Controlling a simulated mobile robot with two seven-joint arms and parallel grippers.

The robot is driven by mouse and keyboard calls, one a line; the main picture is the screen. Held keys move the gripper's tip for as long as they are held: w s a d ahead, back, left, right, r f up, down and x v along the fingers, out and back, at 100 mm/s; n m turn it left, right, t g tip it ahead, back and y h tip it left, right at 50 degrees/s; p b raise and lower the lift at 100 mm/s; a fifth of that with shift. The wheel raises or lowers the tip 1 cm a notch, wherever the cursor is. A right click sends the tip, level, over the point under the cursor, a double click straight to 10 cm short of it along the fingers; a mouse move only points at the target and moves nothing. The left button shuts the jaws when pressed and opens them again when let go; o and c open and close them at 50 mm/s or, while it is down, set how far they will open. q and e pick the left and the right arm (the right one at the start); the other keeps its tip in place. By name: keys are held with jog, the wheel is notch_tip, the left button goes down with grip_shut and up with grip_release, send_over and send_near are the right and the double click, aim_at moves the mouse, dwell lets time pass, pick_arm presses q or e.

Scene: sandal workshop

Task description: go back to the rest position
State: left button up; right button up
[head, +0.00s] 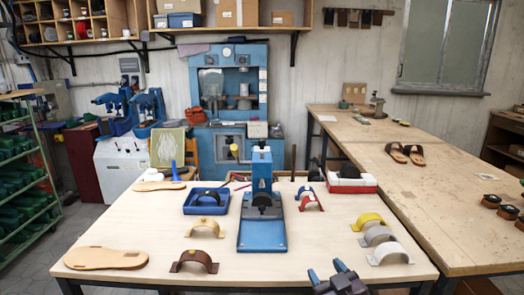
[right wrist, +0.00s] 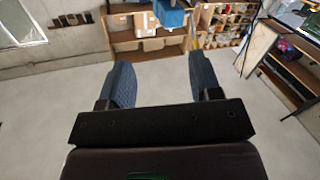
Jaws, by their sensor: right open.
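My right gripper (head: 338,274) shows at the bottom of the head view, right of centre, at the front edge of the worktable (head: 140,222). In the right wrist view its two blue-grey fingers (right wrist: 156,82) stand wide apart with nothing between them. Behind them are floor, wall and shelves. My left gripper is in neither view. A blue press (head: 262,200) stands upright in the middle of the table, apart from the right gripper.
A sandal sole (head: 106,259) and a brown strap (head: 194,262) lie at the table's left front. Yellow (head: 368,221), grey (head: 377,235) and white (head: 390,254) straps lie at the right. A blue tray (head: 190,207) sits left of the press. A side bench (head: 440,210) adjoins at the right.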

jog(key=s+d+f+m+g+h, duration=0.2)
jog(key=s+d+f, duration=0.4)
jog(key=s+f, duration=0.4)
jog(key=s+d+f+m+g+h, duration=0.2)
jog(key=s+d+f, duration=0.4)
jog(key=s+f, duration=0.5)
jog(key=s+g+h, duration=0.1)
jog(key=s, duration=0.3)
jog(key=shift+d+f+m+g, duration=0.25)
jog(key=shift+d+m+g, duration=0.05)
jog(key=shift+d, duration=0.1)
